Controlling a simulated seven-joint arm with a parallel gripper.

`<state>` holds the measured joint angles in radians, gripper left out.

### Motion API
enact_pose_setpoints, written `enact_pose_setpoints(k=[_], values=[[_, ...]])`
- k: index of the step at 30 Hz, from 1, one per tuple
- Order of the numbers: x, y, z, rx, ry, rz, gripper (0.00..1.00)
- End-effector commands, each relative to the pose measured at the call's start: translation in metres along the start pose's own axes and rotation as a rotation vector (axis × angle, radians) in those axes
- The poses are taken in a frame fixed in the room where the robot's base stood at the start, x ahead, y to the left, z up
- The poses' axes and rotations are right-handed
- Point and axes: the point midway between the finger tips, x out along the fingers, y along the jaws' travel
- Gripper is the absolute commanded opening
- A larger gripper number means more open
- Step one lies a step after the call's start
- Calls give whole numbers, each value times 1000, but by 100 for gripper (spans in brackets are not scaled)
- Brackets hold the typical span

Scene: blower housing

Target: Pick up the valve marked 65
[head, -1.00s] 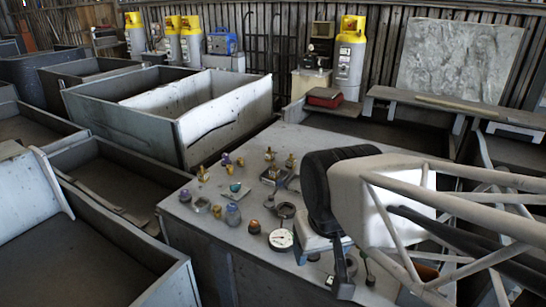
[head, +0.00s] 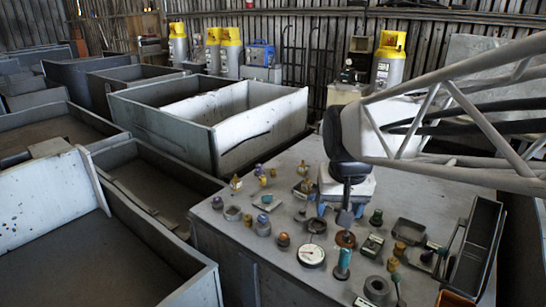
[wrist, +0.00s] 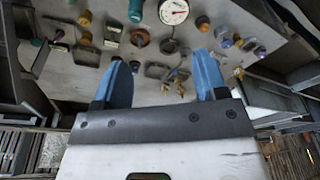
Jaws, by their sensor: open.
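My gripper (head: 340,208) hangs above the middle of the workbench (head: 240,238), its blue fingers pointing down. In the wrist view my gripper (wrist: 160,55) has its two fingers wide apart, with nothing between them. Several small brass-coloured fittings that could be valves stand on the bench. I cannot read any number, so I cannot tell which is the valve marked 65. My arm and gripper hide part of the bench.
A round white gauge (head: 311,256) lies near the front of the bench. A teal cylinder (head: 343,265), a grey ring (head: 376,289) and a dark open tray (head: 476,250) are to its right. Large grey bins (head: 215,150) stand left of the bench. Small parts crowd the bench top.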

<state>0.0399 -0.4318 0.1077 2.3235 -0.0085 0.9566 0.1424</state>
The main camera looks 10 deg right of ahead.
Motion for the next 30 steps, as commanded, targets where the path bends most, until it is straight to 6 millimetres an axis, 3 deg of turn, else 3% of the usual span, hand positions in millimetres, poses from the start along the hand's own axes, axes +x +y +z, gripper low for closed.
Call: enact_pose_setpoints(k=[14,30], values=[[17,-1,-125,148,-45,12,66],[69,7,-258,315,-92,30,66]])
